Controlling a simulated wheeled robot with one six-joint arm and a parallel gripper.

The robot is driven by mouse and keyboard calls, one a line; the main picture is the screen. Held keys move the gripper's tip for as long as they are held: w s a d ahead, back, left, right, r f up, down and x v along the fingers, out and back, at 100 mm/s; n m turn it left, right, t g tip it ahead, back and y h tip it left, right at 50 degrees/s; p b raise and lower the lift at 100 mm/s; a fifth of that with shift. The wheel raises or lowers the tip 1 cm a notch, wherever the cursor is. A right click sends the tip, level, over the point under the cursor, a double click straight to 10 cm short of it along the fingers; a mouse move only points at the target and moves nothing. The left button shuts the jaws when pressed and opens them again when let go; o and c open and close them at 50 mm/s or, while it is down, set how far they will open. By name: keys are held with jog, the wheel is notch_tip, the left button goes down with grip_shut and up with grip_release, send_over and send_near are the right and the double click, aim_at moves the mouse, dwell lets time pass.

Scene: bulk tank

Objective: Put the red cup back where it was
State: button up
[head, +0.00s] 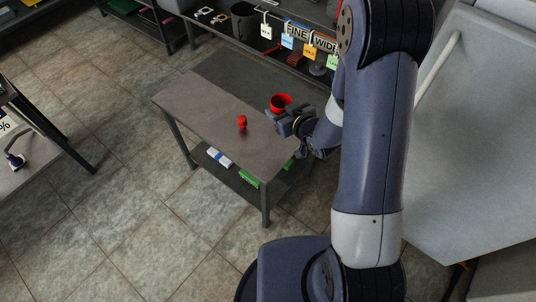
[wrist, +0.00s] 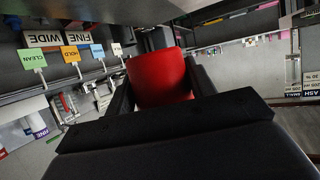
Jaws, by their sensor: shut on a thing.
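The red cup (head: 281,102) is at the right part of the small table, with its dark open mouth facing up in the head view. My gripper (head: 284,122) is shut on it from the near side. In the wrist view the red cup (wrist: 158,78) sits between the two dark fingers (wrist: 160,95). Its lower part is hidden behind the gripper body. Whether the cup touches the tabletop or is held above it I cannot tell. The small table (head: 195,98) has a brown-grey top with a darker section at the back.
A small red object (head: 242,122) stands on the tabletop, left of my gripper. The lower shelf holds a blue-white item (head: 219,158) and a green item (head: 250,179). A shelf with hanging coloured tags (head: 288,41) is behind. A large grey tank (head: 480,130) stands at right.

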aim_at(269, 145)
jog(key=a+f+y+b, duration=0.1)
jog(key=f+b, duration=0.2)
jog(key=f, duration=0.2)
jog(key=a+f+n+g+b, duration=0.1)
jog(key=f+b, duration=0.2)
jog(key=f, duration=0.3)
jog(key=a+f+n+y+b, duration=0.1)
jog(key=f+b, duration=0.2)
jog(key=f, duration=0.2)
jog(key=shift+w+a+f+g+y+b, duration=0.15)
jog(key=shift+w+a+g+y+b, duration=0.15)
jog(key=shift+w+g+b, duration=0.1)
jog(key=shift+f, duration=0.2)
jog(key=o, duration=1.1)
jog(key=shift+c, duration=0.2)
jog(key=shift+r, duration=0.1)
jog(key=shift+r, duration=0.2)
jog(key=p+v, duration=0.1)
jog(key=v, duration=1.1)
